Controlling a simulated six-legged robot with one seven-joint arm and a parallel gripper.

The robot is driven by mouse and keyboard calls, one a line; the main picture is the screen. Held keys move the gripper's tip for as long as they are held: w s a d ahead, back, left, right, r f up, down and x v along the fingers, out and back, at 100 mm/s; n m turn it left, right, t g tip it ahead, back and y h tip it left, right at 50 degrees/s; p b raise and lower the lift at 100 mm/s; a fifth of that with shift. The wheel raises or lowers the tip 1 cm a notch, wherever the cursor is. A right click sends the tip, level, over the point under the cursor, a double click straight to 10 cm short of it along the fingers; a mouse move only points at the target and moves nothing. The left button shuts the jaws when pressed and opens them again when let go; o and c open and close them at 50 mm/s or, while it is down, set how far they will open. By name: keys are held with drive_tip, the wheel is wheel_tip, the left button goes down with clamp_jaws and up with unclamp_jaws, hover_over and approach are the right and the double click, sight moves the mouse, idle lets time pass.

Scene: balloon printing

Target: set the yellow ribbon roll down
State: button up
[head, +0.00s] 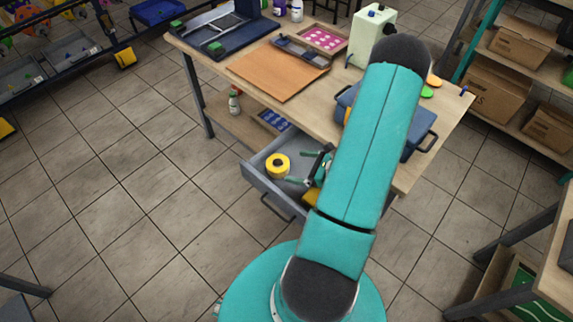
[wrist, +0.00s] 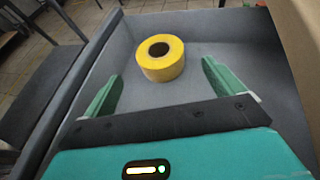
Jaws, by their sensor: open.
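The yellow ribbon roll (head: 278,165) lies flat in the open grey drawer (head: 262,184) under the workbench, near the drawer's left side in the head view. In the wrist view the roll (wrist: 160,58) rests on the drawer floor, its dark centre hole facing up. My gripper (wrist: 160,86) is open, with its green fingers spread wide. The roll is ahead of the fingertips, and neither finger touches it. In the head view my gripper (head: 305,168) is over the drawer, to the right of the roll, partly hidden by my teal arm.
The wooden workbench (head: 310,109) stands above the drawer, with an orange-brown board (head: 277,72), a printing frame, a pale green machine (head: 372,36) and a blue case (head: 398,137) on it. The drawer walls stand close around my gripper. Tiled floor to the left is clear.

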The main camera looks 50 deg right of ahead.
drive_tip(key=shift+v, duration=1.6)
drive_tip(key=w+a+r+n+g+y, duration=0.25)
drive_tip(key=a+r+n+g, duration=0.25)
drive_tip(key=a+r+n, duration=0.4)
drive_tip(key=w+a+r+n+g+y, duration=0.1)
drive_tip(key=w+a+r+n+g, duration=0.3)
drive_tip(key=a+r+n, duration=0.45)
drive_tip(key=s+a+r+n+t+h, duration=0.1)
drive_tip(key=s+a+r+n+h, duration=0.2)
drive_tip(key=a+r+n, duration=0.3)
drive_tip(key=s+a+r+n+h, duration=0.3)
drive_tip(key=a+r+n+h, duration=0.2)
drive_tip(key=r, duration=0.7)
drive_tip(key=a+n, duration=0.2)
drive_tip(key=n, duration=0.1)
drive_tip(key=shift+s+a+r+t, duration=0.15)
drive_tip(key=shift+s+r+t, duration=0.2)
drive_tip(key=shift+r+t, duration=0.05)
drive_tip(key=shift+n, duration=0.25)
